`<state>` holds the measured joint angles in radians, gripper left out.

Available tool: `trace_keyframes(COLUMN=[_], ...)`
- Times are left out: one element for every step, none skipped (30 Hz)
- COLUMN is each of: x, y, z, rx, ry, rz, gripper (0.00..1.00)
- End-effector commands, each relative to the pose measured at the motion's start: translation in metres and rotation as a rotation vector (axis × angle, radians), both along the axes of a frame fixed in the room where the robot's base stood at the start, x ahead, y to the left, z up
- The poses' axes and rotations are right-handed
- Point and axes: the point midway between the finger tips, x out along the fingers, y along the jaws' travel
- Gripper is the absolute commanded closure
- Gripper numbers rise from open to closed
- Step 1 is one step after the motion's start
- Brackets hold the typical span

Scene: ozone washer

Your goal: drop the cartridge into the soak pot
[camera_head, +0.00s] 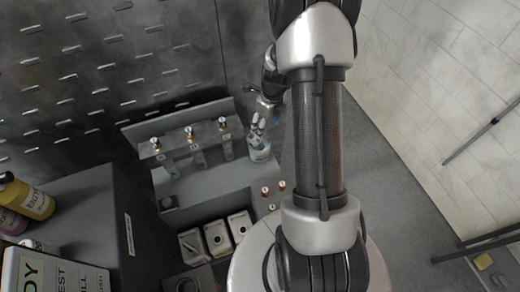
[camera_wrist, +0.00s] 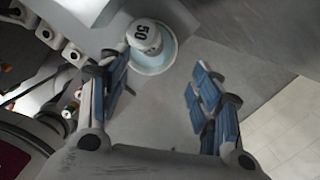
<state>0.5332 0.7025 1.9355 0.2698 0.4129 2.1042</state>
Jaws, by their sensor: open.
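My gripper (camera_wrist: 163,70) is open in the wrist view, its two blue-padded fingers spread with nothing between them. Beyond the fingertips, toward the left finger, a white round-ended piece marked "50" (camera_wrist: 143,35), which looks like the cartridge, is apart from both fingers. It appears to sit within the pale blue round rim of the soak pot (camera_wrist: 154,64); how deep it sits is hidden. In the head view the pot (camera_head: 259,153) stands at the right end of the grey bench, with my gripper (camera_head: 261,118) just above it; the fingertips are small and unclear there.
Several dispensers hang along the grey rack (camera_head: 190,134) left of the pot. A dark cabinet with bottles (camera_head: 33,196) is at far left.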

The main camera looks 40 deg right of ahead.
Motion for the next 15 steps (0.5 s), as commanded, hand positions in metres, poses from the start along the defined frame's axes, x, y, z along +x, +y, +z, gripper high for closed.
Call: trace_keyframes(x=[0.000, 0.000, -0.001, -0.002, -0.003, -0.003, -0.004, -0.005, -0.007, -0.007, -0.009, -0.010, -0.011, -0.011, -0.013], y=[-0.001, -0.001, -0.001, -0.002, -0.002, -0.003, -0.003, -0.003, -0.003, -0.004, -0.004, -0.004, -0.004, -0.004, -0.004], z=[0.005, 0.008, 0.015, 0.020, 0.026, 0.034, 0.041, 0.048, 0.057, 0.063, 0.069, 0.077, 0.083, 0.088, 0.095], rx=[-0.001, -0.001, -0.003, -0.003, -0.003, -0.005, -0.003, -0.004, -0.005, -0.005, -0.004, -0.004, -0.003, -0.004, -0.003], ry=[-0.002, -0.002, -0.004, -0.005, -0.004, -0.006, -0.006, -0.006, -0.006, -0.006, -0.006, -0.006, -0.006, -0.005, -0.004], rz=[0.000, -0.001, -0.001, 0.000, 0.000, 0.000, -0.001, -0.001, 0.000, 0.000, 0.000, 0.000, -0.001, -0.001, -0.001], gripper=[0.42, 0.42, 0.42, 0.42, 0.42, 0.42, 0.42, 0.42, 0.42, 0.42, 0.42, 0.42, 0.42, 0.42, 0.42])
